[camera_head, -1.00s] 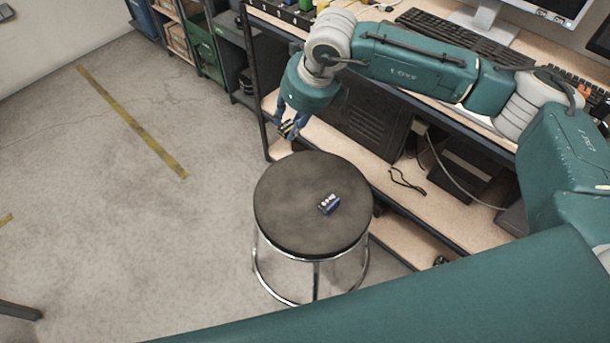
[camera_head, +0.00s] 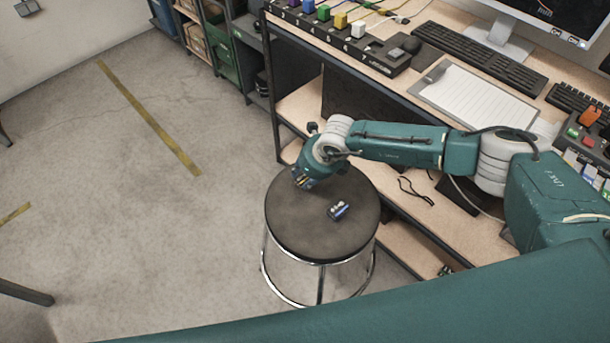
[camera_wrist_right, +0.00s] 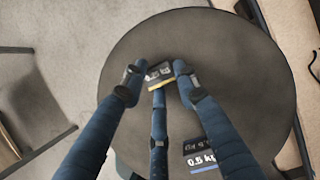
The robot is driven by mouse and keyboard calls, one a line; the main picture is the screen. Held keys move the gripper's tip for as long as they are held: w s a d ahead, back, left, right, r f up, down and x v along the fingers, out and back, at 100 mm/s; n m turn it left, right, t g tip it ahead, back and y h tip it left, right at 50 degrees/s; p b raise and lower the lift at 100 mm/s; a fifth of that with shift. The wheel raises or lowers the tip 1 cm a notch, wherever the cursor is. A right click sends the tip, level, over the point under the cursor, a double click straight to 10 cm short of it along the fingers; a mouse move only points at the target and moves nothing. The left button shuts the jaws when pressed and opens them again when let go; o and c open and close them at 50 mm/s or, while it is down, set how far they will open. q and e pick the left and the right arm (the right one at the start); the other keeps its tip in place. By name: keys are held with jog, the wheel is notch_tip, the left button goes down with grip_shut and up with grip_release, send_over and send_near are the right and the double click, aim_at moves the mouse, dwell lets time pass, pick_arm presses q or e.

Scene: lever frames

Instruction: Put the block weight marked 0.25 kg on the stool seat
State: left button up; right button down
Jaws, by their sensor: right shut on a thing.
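My right gripper (camera_head: 303,181) is low over the far left part of the stool seat (camera_head: 290,222). In the right wrist view its blue fingers are closed around a small dark block with a yellow stripe (camera_wrist_right: 159,74). The marking on this block is too small to read. I cannot tell whether the block touches the seat. A second block, with a blue stripe and marked 0.5 kg (camera_wrist_right: 201,157), rests on the seat (camera_wrist_right: 230,60); it also shows in the head view (camera_head: 339,210). My left gripper is out of view.
A workbench (camera_head: 420,72) with a keyboard (camera_head: 480,55), a clipboard (camera_head: 478,100) and a rack of coloured plugs stands behind the stool. Its lower shelf is close to the seat's right side. The floor left of the stool is clear.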

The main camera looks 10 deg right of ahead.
jog(key=shift+f, duration=0.4)
jog(key=c, duration=1.3)
grip_release()
jog(key=shift+f, duration=0.1)
jog(key=shift+s+d+r, duration=0.1)
jog(key=shift+r, duration=0.45)
jog(key=b+v, duration=0.1)
jog(key=v, duration=1)
jog(key=shift+s, duration=0.1)
